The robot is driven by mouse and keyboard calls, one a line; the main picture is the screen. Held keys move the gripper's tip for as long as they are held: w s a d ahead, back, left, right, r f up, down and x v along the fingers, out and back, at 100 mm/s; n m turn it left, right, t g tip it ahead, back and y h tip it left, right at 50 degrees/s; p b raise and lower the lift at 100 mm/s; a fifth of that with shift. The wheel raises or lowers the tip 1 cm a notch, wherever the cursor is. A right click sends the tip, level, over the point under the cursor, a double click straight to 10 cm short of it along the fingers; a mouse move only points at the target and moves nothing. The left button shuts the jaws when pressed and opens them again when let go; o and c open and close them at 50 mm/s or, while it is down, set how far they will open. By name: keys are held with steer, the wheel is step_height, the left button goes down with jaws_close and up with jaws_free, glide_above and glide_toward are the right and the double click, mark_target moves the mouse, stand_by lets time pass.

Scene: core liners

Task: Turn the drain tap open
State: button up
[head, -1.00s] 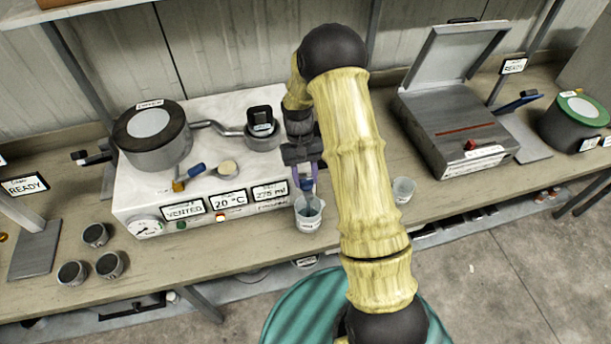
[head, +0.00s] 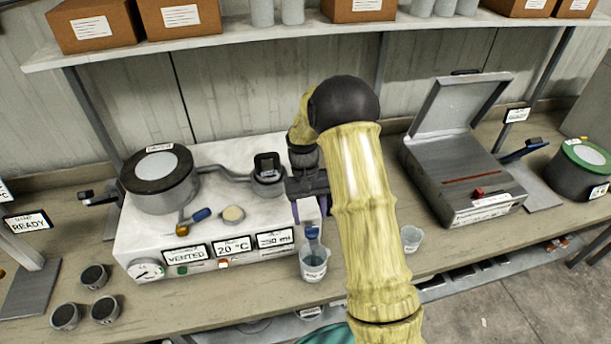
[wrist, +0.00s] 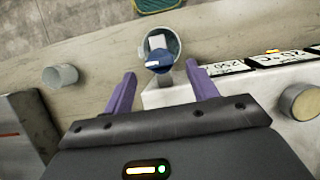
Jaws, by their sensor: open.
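The drain tap shows its blue handle (head: 312,233) at the front right of the white machine. In the wrist view, the blue handle (wrist: 158,62) lies between and just past the fingertips. My gripper (wrist: 161,70) is open, with one purple finger on each side of the tap; I cannot tell whether either touches it. In the head view, my gripper (head: 311,211) is partly hidden by my arm. The volume display (head: 274,239) appears to read 250 ml.
A blue-handled brass valve (head: 194,220) and a dark-lidded pot (head: 160,180) are on the machine (head: 135,225). A small empty-looking cup (head: 411,239) stands right of the beaker. An open grey case (head: 460,180) is further right. Three small dark cups (head: 94,277) stand at left.

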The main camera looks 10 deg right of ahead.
steer(key=b+v, duration=0.2)
steer(key=v, duration=1.1)
steer(key=shift+w+r, duration=0.15)
steer(key=shift+r, duration=0.15)
steer(key=s+f+t, duration=0.2)
steer(key=s+t, duration=0.1)
steer(key=s, duration=0.8)
steer(key=s+f+t, duration=0.2)
steer(key=s+t, duration=0.2)
steer(key=s, duration=0.7)
steer(key=shift+w+f, duration=0.1)
steer(key=shift+f, duration=0.05)
